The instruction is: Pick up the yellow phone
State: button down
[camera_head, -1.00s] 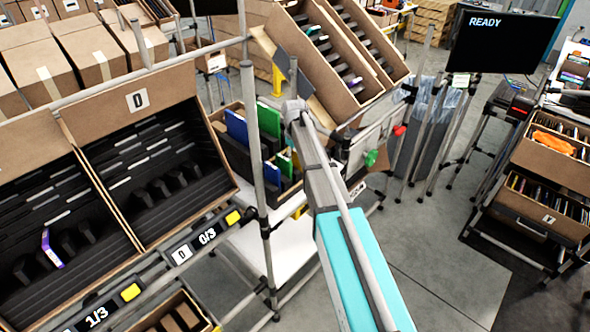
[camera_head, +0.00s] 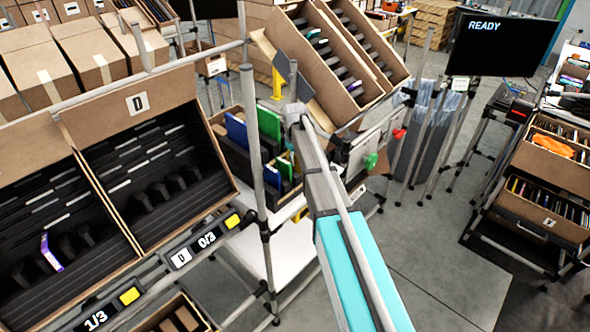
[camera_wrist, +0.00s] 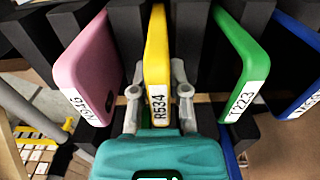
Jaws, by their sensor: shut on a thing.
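The yellow phone (camera_wrist: 158,60) stands on edge in a slot between black foam dividers in the wrist view, with a white label reading R534. My gripper (camera_wrist: 157,92) has one grey finger on each side of the phone's near end and is shut on it. A pink phone (camera_wrist: 88,65) stands to the left and a green phone (camera_wrist: 238,65) to the right, both apart from the fingers. In the head view my arm reaches toward the carton with the phones, and the gripper and yellow phone are hidden.
A blue phone (camera_wrist: 298,65) stands at the far right of the wrist view. Black foam dividers (camera_wrist: 187,35) rise close on both sides of the yellow phone. In the head view, a metal post (camera_head: 252,160) stands just left of my arm. A tilted carton (camera_head: 320,60) is behind it.

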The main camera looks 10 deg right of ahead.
jog(key=shift+r, duration=0.15)
dwell(0.4)
notch_tip(320, 180, up, 18)
jog(key=p, duration=1.8)
jog(key=shift+f, duration=0.2)
